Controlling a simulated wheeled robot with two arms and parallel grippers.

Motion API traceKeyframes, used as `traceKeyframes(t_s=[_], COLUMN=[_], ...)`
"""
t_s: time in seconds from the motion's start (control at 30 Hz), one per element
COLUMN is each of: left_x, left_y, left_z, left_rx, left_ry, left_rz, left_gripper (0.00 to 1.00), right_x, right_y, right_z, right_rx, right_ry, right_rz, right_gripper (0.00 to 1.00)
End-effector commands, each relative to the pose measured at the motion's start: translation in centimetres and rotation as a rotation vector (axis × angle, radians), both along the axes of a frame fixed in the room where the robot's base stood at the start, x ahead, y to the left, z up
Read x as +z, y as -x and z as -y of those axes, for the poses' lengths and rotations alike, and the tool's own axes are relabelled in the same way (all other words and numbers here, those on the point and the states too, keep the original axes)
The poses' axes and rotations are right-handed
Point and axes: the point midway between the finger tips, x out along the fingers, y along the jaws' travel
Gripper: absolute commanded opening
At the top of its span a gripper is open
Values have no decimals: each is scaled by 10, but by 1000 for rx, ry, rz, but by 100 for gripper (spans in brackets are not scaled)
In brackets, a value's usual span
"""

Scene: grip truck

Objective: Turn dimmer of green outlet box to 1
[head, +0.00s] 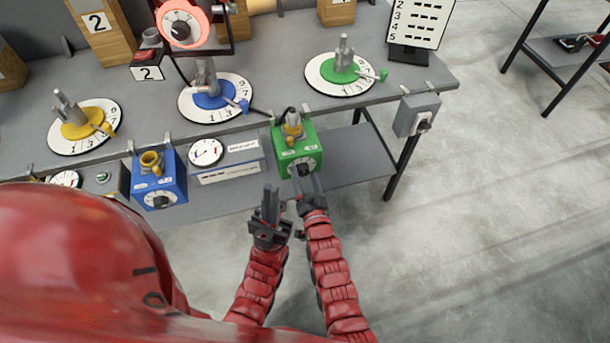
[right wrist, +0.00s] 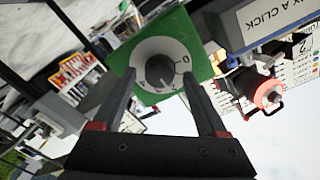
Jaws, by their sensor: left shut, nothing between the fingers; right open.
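The green outlet box (head: 284,150) hangs at the front edge of the workbench in the head view. Its dimmer (head: 303,168) is a black knob on a white dial on the front face. The dimmer knob also shows in the right wrist view (right wrist: 159,67), on a round numbered dial (right wrist: 145,48). My right gripper (head: 303,175) is open, its fingers pointing at the dial; in the right wrist view the fingers (right wrist: 158,88) stand either side of the knob. I cannot tell whether they touch it. My left gripper (head: 270,190) is shut and empty, left of and below the green box.
A blue outlet box (head: 168,184) and a grey panel with a gauge (head: 206,153) hang left of the green box. Round numbered plates with blue (head: 243,88), green (head: 310,72) and yellow (head: 70,147) parts lie on the bench. A grey box (head: 408,116) hangs at right.

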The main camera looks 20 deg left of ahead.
Motion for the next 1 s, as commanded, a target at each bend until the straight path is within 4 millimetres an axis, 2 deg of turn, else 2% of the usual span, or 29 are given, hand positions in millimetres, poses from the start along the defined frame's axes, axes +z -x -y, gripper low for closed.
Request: traceKeyframes(t_s=[0.3, 0.7, 0.73, 1.0], left_x=[0, 0, 0, -2], left_y=[0, 0, 0, 0], left_z=[0, 0, 0, 0], left_rx=[0, 0, 0, 0], left_ry=[0, 0, 0, 0], left_rz=[0, 0, 0, 0], left_gripper=[0, 0, 0, 0], right_x=[-1, -1, -1, -2], right_y=[-2, -1, -1, -1], right_z=[-1, -1, -1, -1], right_rx=[1, 0, 0, 1], right_ry=[0, 0, 0, 16], right_rz=[-1, -2, -2, 8], right_gripper=[75, 3, 0, 0])
